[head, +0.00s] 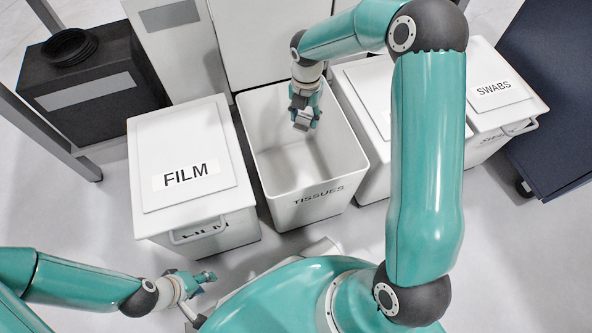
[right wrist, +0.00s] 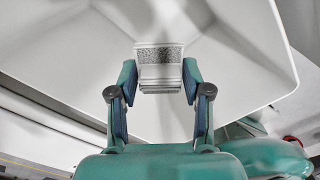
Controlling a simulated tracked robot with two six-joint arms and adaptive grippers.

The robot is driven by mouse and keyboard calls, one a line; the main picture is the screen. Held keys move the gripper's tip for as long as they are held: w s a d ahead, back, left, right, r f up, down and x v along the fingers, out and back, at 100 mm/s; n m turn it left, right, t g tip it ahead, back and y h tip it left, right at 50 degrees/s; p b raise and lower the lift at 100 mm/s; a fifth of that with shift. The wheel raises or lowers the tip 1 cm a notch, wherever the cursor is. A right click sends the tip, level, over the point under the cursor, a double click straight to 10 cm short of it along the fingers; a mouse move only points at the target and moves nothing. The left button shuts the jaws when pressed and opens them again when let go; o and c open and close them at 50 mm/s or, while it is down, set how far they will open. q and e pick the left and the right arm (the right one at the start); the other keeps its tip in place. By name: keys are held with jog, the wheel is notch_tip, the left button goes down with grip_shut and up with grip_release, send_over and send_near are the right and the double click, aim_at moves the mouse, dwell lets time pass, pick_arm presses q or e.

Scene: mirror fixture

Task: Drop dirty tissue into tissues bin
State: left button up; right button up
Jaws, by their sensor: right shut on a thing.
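The tissues bin (head: 321,196) is white, open at the top and marked TISSUES. It stands in the middle of the head view, and its inside looks empty. My right gripper (head: 303,117) is over the bin's opening. In the right wrist view, my right gripper (right wrist: 160,83) is shut on a small whitish folded piece with a grey speckled band, which I take for the dirty tissue (right wrist: 160,68). The pale bin walls show beyond it. My left gripper (head: 206,283) is low at the left, in front of the film bin, and its jaw opening is unclear.
A lidded white FILM bin (head: 184,145) stands left of the tissues bin. A lidded SWABS bin (head: 497,95) and another white bin (head: 365,90) stand right. A black box (head: 90,85) is at the far left. A dark blue panel (head: 550,90) is at the right edge.

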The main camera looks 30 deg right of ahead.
jog(key=shift+f, duration=0.6)
pick_arm(q)
jog(key=shift+f, duration=0.55)
pick_arm(e)
jog(key=o, duration=0.8)
jog(key=shift+r, duration=0.1)
notch_tip(320, 180, up, 12)
jog(key=shift+f, duration=0.1)
pick_arm(q)
jog(key=shift+r, duration=0.1)
